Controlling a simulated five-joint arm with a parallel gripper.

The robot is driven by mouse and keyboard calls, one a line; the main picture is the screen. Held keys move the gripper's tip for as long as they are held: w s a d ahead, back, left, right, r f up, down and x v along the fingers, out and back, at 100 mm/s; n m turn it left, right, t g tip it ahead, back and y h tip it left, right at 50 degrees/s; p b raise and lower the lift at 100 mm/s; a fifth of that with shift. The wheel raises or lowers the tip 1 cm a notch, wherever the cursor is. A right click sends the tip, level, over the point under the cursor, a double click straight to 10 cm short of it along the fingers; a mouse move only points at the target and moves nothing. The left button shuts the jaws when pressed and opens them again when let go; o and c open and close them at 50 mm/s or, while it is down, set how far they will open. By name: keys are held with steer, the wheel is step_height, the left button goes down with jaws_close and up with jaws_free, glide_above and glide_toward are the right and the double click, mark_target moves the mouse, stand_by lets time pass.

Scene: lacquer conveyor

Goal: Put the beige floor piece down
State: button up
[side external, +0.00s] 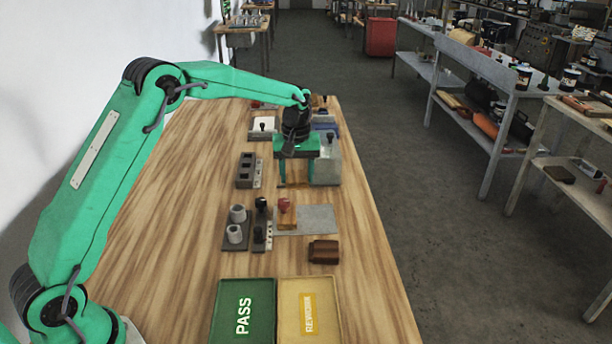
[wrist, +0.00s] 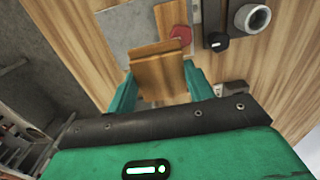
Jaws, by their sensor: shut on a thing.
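My gripper (side external: 297,178) is over the far part of the wooden table in the side view, pointing down. In the wrist view its two green fingers (wrist: 160,92) are shut on the beige floor piece (wrist: 160,76), a flat tan wood-grained block. In the side view the piece is mostly hidden by the gripper, and I cannot tell its height above the table.
A red-knobbed wooden block (side external: 287,218) stands on a grey plate (side external: 317,219). Closer are a dark brown block (side external: 323,251), a green PASS tray (side external: 225,312) and a yellow REWORK tray (side external: 327,330). A grey box (side external: 327,172) stands right beside the gripper. The table's left side is bare.

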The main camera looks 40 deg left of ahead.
glide_above(282, 196)
step_height(282, 196, down, 6)
steer(key=shift+r, duration=0.1)
steer(key=shift+f, duration=2.05)
steer(key=shift+f, duration=0.2)
steer(key=o, duration=1)
steer(key=shift+r, duration=0.15)
step_height(282, 196, up, 12)
steer(key=shift+r, duration=0.1)
